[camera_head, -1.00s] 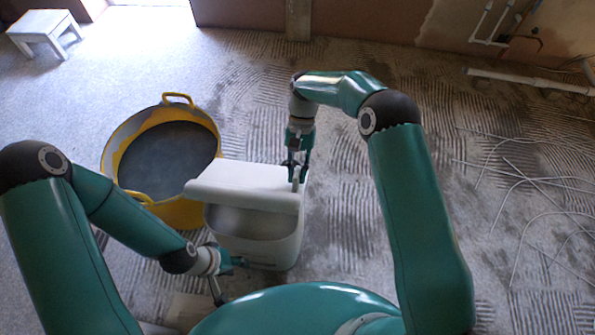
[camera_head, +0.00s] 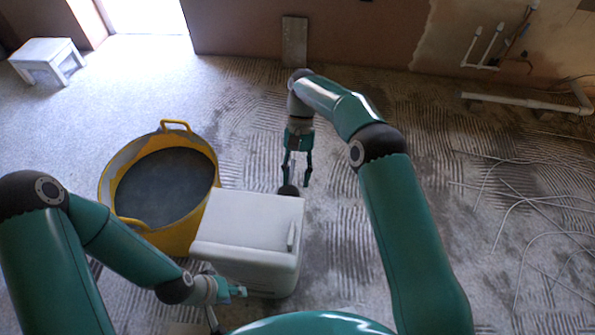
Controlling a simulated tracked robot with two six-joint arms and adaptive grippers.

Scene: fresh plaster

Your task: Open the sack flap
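The sack (camera_head: 262,277) is a pale, box-like body standing on the floor in front of me. Its white flap (camera_head: 240,222) lies flat across the top and covers the mouth. A small upright tab (camera_head: 291,236) stands near the flap's right edge. My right gripper (camera_head: 297,178) is open and empty above the sack's far right corner, apart from the tab. A dark round thing (camera_head: 288,190) shows just below its fingers. My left gripper (camera_head: 228,304) is low by the sack's near left side. Its fingers look spread; contact with the sack is unclear.
A yellow tub (camera_head: 179,236) with dark grey contents stands close at the sack's left. A white stool (camera_head: 42,47) is far left. Loose pale cables (camera_head: 520,200) and white pipes (camera_head: 525,102) lie at the right. The ridged floor behind the sack is clear.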

